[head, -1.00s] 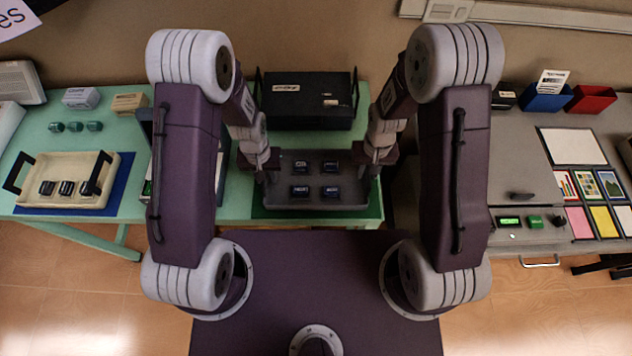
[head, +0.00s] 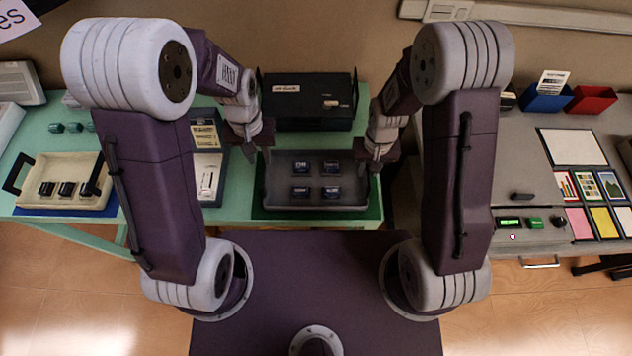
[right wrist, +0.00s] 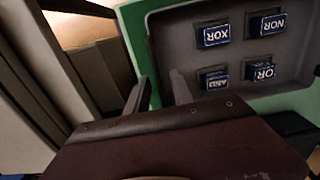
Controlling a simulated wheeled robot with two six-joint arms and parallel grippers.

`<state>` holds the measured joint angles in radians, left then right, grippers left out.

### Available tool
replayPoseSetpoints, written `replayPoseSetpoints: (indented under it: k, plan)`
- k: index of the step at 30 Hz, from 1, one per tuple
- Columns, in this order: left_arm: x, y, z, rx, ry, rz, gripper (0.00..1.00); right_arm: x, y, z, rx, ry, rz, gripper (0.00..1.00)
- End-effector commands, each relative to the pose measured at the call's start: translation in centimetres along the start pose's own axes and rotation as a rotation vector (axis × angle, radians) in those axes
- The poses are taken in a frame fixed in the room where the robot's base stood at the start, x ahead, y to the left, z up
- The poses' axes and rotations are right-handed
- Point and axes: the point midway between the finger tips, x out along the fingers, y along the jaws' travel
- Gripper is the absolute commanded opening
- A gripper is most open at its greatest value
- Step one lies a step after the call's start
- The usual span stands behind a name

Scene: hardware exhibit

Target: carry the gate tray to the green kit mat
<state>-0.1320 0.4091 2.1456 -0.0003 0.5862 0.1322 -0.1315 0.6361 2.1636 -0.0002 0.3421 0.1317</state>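The gate tray (head: 345,204) is dark grey and lies flat on the green kit mat (head: 372,211), whose green edges show around it. It holds several blue-labelled gate blocks, and the tray also shows in the right wrist view (right wrist: 240,70). My left gripper (head: 259,152) is open and empty, above and behind the tray's left end, apart from it. My right gripper (head: 376,166) is at the tray's right end. In the right wrist view its two fingers (right wrist: 160,92) stand apart near the tray's edge; whether they touch it is unclear.
A black case (head: 307,103) stands behind the tray. A cream tray (head: 103,158) with dark blocks lies on a blue mat (head: 60,211) at the left. A grey desk (head: 530,150) with coloured cards and bins is at the right.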

Motion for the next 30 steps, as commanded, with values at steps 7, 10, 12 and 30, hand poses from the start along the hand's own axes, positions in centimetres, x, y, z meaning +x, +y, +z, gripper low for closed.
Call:
replayPoseSetpoints:
  k: [7,10,12,30]
  plan:
    - [0.0,0.0,0.0,0.000,0.000,0.000,0.28,-6.5,0.0,-0.2,0.000,0.008,-0.001,0.28]
    - [0.0,0.0,0.0,0.000,0.000,0.000,0.28,-8.4,0.0,-0.1,0.000,0.006,-0.001,0.28]
    - [0.0,0.0,0.0,0.000,0.000,0.000,0.28,-9.4,0.0,-0.1,0.000,0.004,-0.001,0.28]
    - [0.0,0.0,0.0,0.000,0.000,0.000,0.28,-10.2,0.0,0.0,0.000,0.000,0.000,0.28]
